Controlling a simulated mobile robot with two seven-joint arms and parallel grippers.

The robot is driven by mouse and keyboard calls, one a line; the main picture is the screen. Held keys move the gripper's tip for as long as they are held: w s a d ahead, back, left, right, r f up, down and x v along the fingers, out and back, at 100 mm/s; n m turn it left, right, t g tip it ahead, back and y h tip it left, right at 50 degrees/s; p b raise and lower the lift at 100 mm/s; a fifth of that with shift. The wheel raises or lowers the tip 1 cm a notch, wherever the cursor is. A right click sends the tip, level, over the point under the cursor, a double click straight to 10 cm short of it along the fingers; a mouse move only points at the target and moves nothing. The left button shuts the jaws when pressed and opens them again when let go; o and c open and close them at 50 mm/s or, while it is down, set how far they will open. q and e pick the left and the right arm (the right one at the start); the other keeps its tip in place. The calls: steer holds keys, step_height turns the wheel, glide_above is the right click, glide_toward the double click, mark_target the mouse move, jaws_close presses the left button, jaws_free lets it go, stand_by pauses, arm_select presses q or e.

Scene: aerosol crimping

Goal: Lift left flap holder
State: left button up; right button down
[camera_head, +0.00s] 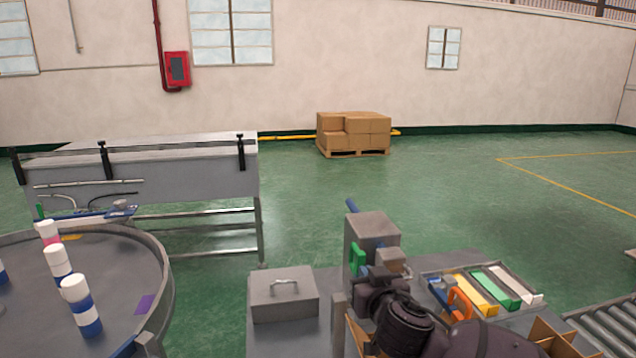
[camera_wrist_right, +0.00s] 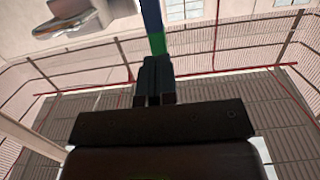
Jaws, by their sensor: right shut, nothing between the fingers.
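My right gripper (camera_head: 366,284) is low in the middle of the head view, beside a grey upright box-like unit (camera_head: 372,235). In the right wrist view its two dark fingers (camera_wrist_right: 155,82) are together with nothing between them. A bar with a blue upper part and a green lower part (camera_wrist_right: 155,28) shows just beyond the fingertips; whether they touch is unclear. In the head view a green piece (camera_head: 357,256) and a blue rod end (camera_head: 352,206) show on the grey unit. I cannot tell for sure which part is the left flap holder. My left gripper is out of view.
An open cardboard box (camera_head: 356,334) is partly hidden behind my right arm. A grey lidded box (camera_head: 284,296) stands left of it. A tray (camera_head: 428,272) with coloured strips lies right. A round table (camera_head: 165,270) with several bottles is at far left.

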stand_by(0.6)
steer(key=shift+w, duration=0.15)
steer(key=shift+w, duration=0.15)
steer(key=shift+w+r, duration=0.1)
steer(key=shift+w, duration=0.15)
stand_by(0.4)
